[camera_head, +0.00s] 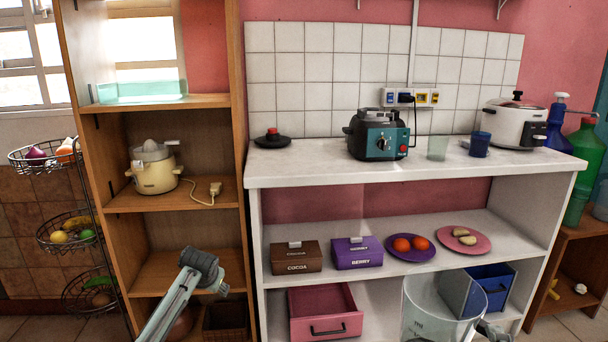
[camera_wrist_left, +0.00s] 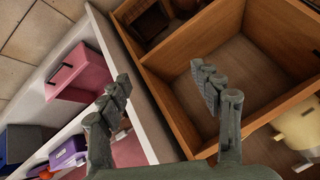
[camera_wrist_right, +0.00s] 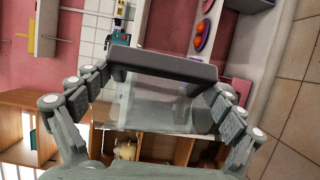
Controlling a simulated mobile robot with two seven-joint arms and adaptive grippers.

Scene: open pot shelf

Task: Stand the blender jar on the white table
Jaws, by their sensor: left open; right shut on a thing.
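The clear blender jar (camera_head: 440,308) is at the bottom right of the head view, in front of the white table (camera_head: 300,168) and lower than its top. My right gripper (camera_head: 492,330) is shut on it, mostly cut off by the frame edge. In the right wrist view the jar (camera_wrist_right: 165,105) shows behind a dark grey bar, seemingly its handle (camera_wrist_right: 160,63), between the fingers. My left gripper (camera_head: 205,265) is open and empty in front of the wooden shelf; it also shows in the left wrist view (camera_wrist_left: 160,80).
The teal-fronted blender base (camera_head: 382,138) stands mid-table. The front left tabletop is clear. Boxes (camera_head: 297,257), plates (camera_head: 410,246) and a pink drawer (camera_head: 325,312) are below.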

